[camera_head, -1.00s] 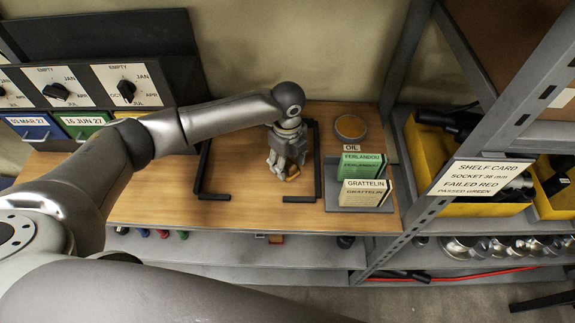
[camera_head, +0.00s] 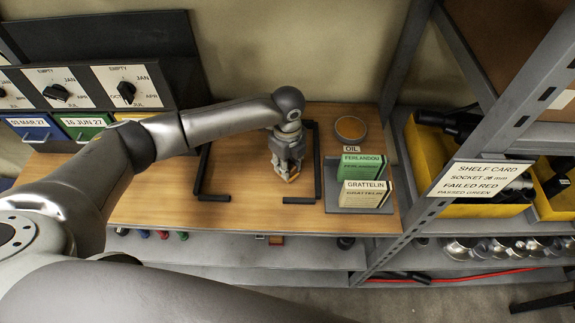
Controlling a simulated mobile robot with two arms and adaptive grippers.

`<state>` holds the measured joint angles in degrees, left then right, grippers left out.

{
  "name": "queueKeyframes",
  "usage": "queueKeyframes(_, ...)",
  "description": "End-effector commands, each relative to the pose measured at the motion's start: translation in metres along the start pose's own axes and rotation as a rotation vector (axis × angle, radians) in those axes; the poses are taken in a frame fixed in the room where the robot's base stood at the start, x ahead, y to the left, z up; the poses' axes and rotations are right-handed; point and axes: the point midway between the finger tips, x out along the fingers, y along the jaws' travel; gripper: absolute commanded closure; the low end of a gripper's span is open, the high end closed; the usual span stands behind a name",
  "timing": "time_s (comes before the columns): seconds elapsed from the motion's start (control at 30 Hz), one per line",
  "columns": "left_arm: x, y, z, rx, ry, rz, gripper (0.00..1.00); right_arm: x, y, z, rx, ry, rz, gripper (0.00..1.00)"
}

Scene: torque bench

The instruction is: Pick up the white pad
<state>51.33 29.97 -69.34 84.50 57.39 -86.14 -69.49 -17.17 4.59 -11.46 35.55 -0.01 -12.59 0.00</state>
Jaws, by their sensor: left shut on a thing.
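My left gripper (camera_head: 289,173) points down at the wooden bench, inside the black frame. It is shut on a small pale and orange thing (camera_head: 292,179), mostly hidden by the fingers. I cannot tell whether this is the white pad or whether it touches the bench. A cream pack marked GRATTELIN (camera_head: 363,195) stands upright in a grey holder to the right, in front of a green pack marked FERLANDOU (camera_head: 362,167). My right gripper is not in view.
The black frame (camera_head: 317,160) surrounds the gripper on the bench (camera_head: 245,165). A round dish marked OIL (camera_head: 351,128) sits at the back right. A grey shelf post with a card (camera_head: 478,180) stands at right. Dials and drawers are at left.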

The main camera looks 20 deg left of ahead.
Motion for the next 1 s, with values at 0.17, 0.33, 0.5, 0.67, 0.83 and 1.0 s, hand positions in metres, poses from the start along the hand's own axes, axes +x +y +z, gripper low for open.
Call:
queueKeyframes(0.17, -0.011, -0.001, 0.001, 0.0, 0.0, -0.004, 1.0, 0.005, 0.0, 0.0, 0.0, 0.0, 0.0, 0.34)
queueKeyframes(0.33, -0.036, 0.003, -0.002, 0.001, 0.001, -0.003, 1.0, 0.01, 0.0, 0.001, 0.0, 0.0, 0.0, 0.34)
queueKeyframes(0.5, -0.067, 0.026, -0.015, 0.004, 0.0, -0.006, 1.0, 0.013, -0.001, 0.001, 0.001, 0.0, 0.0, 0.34)
queueKeyframes(0.67, -0.094, 0.054, -0.032, 0.005, 0.001, -0.003, 1.0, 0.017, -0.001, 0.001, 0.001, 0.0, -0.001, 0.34)
queueKeyframes(0.83, -0.109, 0.083, -0.05, 0.003, 0.0, -0.002, 1.0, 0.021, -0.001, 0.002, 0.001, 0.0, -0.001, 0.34)
queueKeyframes(1.0, -0.121, 0.104, -0.062, 0.002, 0.0, -0.002, 1.0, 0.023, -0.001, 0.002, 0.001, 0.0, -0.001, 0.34)
